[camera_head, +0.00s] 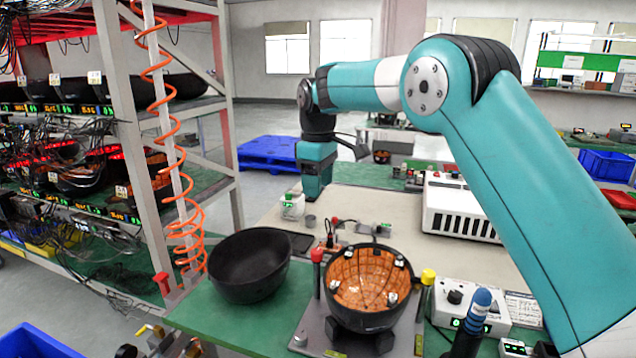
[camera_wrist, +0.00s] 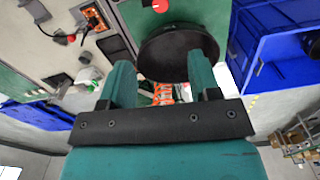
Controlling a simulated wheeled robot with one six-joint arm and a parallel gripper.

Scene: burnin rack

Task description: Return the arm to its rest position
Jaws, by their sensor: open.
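My teal arm reaches in from the right of the head view and bends down over the far part of the bench. My gripper (camera_head: 314,190) hangs above the bench surface, apart from the black bowl and the fixture. In the wrist view the two teal fingers of my gripper (camera_wrist: 162,85) stand apart with nothing held between them. A black round bowl (camera_wrist: 185,52) shows beyond the fingertips in that view.
A black bowl (camera_head: 249,266) stands on the green bench front, beside a fixture holding an orange-lined bowl (camera_head: 369,285). A rack (camera_head: 130,110) with a coiled orange hose is at left. A white slotted box (camera_head: 458,208) sits behind. Blue pallet (camera_head: 268,154) on the floor.

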